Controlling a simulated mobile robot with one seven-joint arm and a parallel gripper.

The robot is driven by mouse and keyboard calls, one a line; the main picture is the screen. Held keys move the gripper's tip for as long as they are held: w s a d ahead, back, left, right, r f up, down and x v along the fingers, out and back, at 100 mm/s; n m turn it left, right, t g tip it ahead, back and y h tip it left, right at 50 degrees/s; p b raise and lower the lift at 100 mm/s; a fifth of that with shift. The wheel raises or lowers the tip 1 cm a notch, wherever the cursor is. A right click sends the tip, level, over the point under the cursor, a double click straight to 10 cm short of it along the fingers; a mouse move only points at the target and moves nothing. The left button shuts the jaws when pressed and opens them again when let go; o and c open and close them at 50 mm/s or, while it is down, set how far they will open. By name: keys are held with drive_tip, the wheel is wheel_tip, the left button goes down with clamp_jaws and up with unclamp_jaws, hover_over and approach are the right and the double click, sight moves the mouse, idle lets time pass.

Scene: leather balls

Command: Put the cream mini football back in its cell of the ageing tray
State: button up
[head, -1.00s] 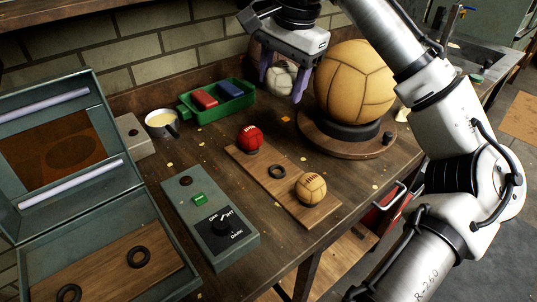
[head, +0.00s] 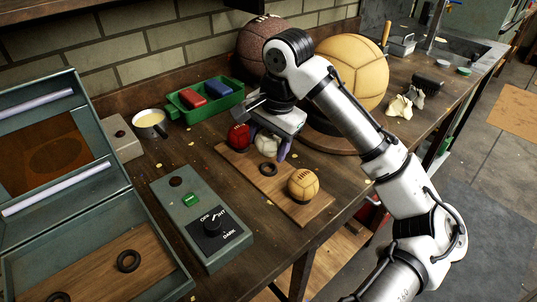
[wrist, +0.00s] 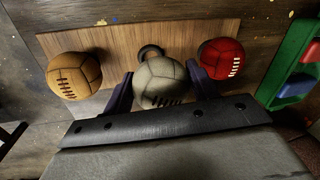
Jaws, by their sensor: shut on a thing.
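My gripper (head: 268,148) is shut on the cream mini football (head: 267,146). In the wrist view the ball (wrist: 160,82) sits between the two purple fingers, its dark lacing toward the gripper. A wooden board (head: 290,204) on the bench carries a red ball (head: 238,136) at its far end and a tan ball (head: 303,185) at its near end. Between them is an empty black ring (head: 268,169). The cream ball is held near this ring, on its far side in the head view. In the wrist view the ring (wrist: 151,50) is partly hidden behind the ball.
An open grey-green box (head: 85,225) at left holds a board with two empty black rings (head: 128,261). A control box (head: 200,215) with a dial stands beside the board. A green tray (head: 205,107), a cup (head: 150,122) and a large yellow ball (head: 350,75) stand behind.

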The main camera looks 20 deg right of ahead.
sight(269, 155)
drive_tip(key=shift+f, duration=1.95)
drive_tip(key=shift+f, duration=0.2)
drive_tip(key=o, duration=1.1)
drive_tip(key=shift+r, duration=0.2)
drive_tip(key=r, duration=0.4)
drive_tip(key=s+r, duration=0.1)
drive_tip(key=r, duration=0.3)
drive_tip(key=s+d+r, duration=0.1)
drive_tip(key=r, duration=0.3)
drive_tip(key=shift+d, duration=0.1)
